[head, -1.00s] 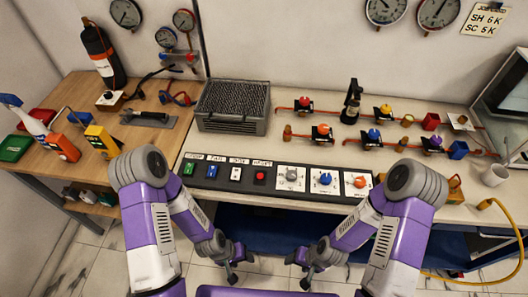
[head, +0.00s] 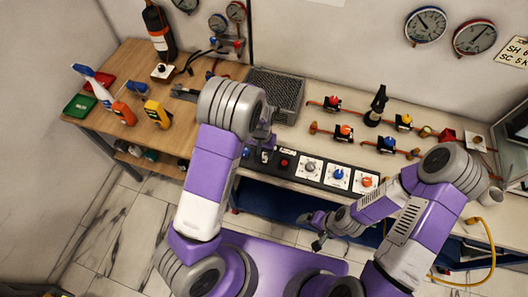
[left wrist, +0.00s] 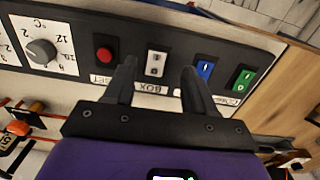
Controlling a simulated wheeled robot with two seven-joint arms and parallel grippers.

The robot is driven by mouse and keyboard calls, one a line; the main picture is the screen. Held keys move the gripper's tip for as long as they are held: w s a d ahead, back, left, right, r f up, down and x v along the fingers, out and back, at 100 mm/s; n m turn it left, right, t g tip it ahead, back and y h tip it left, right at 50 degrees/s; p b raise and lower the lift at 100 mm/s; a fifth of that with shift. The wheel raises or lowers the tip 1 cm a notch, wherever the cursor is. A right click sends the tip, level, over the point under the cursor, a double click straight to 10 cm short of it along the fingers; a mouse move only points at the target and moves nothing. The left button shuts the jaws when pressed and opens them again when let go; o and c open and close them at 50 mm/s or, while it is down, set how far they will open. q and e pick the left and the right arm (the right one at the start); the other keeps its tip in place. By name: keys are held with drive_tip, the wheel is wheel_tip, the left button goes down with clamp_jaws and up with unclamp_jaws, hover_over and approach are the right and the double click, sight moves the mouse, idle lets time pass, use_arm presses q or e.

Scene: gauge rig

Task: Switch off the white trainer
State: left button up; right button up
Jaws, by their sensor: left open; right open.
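The white rocker switch (left wrist: 155,63) sits on a black control panel (left wrist: 222,48) between the red button (left wrist: 104,54) and the blue rocker (left wrist: 205,70). No label reading "trainer" is legible. My left gripper (left wrist: 158,67) is open, its two fingers on either side of the white switch in the picture; I cannot tell whether they touch the panel. In the head view my left arm hides part of the panel, and the left gripper (head: 266,138) is over its left end. My right gripper (head: 318,230) is open and empty, low in front of the bench.
A green rocker (left wrist: 240,81) lies beyond the blue one. White dial plates with knobs (head: 338,173) fill the panel's right part. A grey mesh-topped box (head: 275,92) stands behind the panel. Valves on red pipes (head: 345,131) are at the back right. A yellow hose (head: 488,235) hangs at the right.

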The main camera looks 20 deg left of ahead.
sight(264, 159)
use_arm(q)
drive_tip(key=shift+w+d+r, duration=0.25)
drive_tip(key=shift+w+r, duration=0.45)
drive_tip(key=shift+r, duration=0.1)
wheel_tip(264, 159, down, 7)
drive_tip(key=shift+f, duration=0.1)
clamp_jaws()
drive_tip(key=shift+w+g, duration=0.25)
drive_tip(key=shift+g, duration=0.35)
drive_tip(key=shift+w+g+b, duration=0.15)
drive_tip(key=shift+g+b, duration=0.3)
drive_tip(key=shift+g, duration=0.25)
